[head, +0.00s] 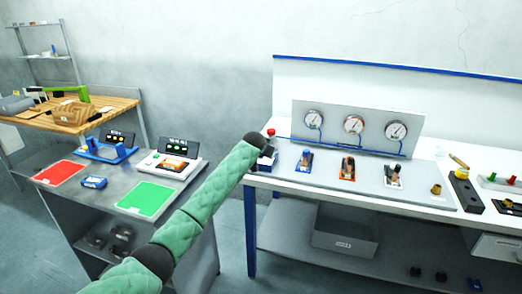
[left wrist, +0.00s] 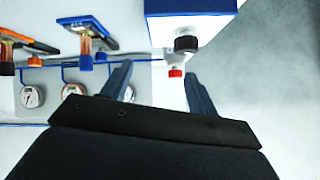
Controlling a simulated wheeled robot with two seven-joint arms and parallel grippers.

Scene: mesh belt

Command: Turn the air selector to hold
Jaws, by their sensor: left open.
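The left end of the white bench carries a small white and blue box (head: 266,160). In the left wrist view this box (left wrist: 190,8) shows a black knob (left wrist: 187,43), with a red knob (left wrist: 176,72) beyond it. The red knob also shows in the head view (head: 271,132). No label shows which part is the air selector, and its setting cannot be read. My left gripper (left wrist: 160,86) is open and empty; its two blue fingers stand apart, with the red knob between them in the picture. In the head view my wrist hides the fingers. My right gripper is out of view.
A grey panel with three gauges (head: 353,125) stands behind a blue lever valve (head: 305,160), an orange one (head: 348,168) and a white one (head: 394,175). A side table with a red mat (head: 60,173) and a green mat (head: 146,199) stands left of the bench.

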